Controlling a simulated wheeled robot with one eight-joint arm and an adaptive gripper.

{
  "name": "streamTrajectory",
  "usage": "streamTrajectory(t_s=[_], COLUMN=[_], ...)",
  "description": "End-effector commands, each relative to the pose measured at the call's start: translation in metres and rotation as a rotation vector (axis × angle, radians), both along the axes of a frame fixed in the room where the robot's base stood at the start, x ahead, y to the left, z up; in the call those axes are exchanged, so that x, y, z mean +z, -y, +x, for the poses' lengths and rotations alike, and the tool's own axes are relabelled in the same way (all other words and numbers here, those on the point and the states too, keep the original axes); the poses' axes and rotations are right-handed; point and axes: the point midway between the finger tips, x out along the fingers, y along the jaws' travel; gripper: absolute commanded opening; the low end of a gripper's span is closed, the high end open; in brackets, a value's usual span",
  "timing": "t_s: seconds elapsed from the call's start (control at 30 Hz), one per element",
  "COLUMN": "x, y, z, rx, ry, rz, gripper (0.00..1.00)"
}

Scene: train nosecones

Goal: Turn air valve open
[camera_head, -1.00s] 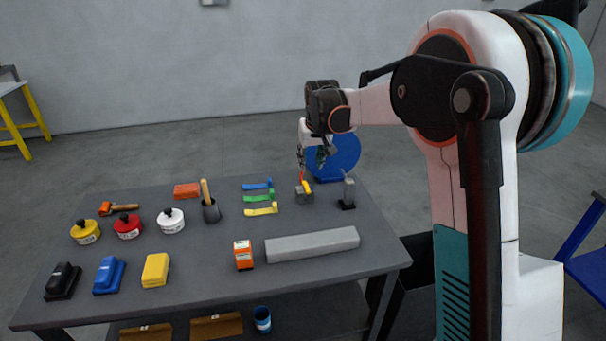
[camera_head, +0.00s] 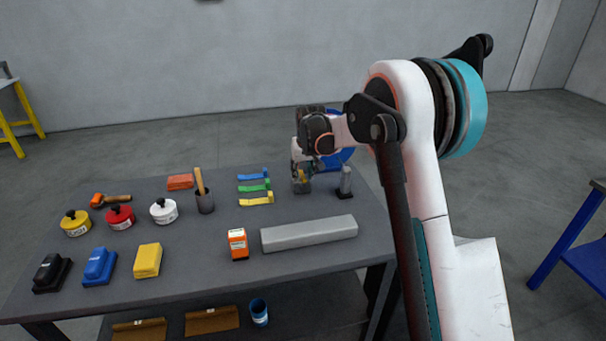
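The air valve (camera_head: 301,185) is a small grey block with a yellow and red handle on top, at the back right of the dark table. Earlier its handle showed clearly; now my gripper (camera_head: 302,174) is right over it and hides most of it. A bit of yellow shows between the gripper and the block. The gripper points down at the handle. Its fingers are too small and dark to tell whether they are open or shut, or whether they touch the handle.
A grey post on a black base (camera_head: 345,182) stands close right of the valve. Blue, green and yellow levers (camera_head: 256,186) lie to the left. A long grey bar (camera_head: 309,233) and an orange box (camera_head: 238,243) lie in front.

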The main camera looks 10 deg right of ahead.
Motion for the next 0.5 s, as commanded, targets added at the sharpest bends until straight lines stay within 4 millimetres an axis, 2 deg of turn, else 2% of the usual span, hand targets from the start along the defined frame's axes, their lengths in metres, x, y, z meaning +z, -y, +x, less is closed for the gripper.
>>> streamTrajectory(t_s=[0.27,0.3,0.43,0.5], x=[-0.0013,-0.0013,-0.0013,-0.0013], y=[0.0000,0.0000,0.0000,0.0000], z=[0.0007,0.0007,0.0006,0.0006], rx=[0.000,0.000,0.000,0.000], ry=[0.000,0.000,0.000,0.000], rz=[0.000,0.000,0.000,0.000], gripper=[0.33,0.29,0.00,0.00])
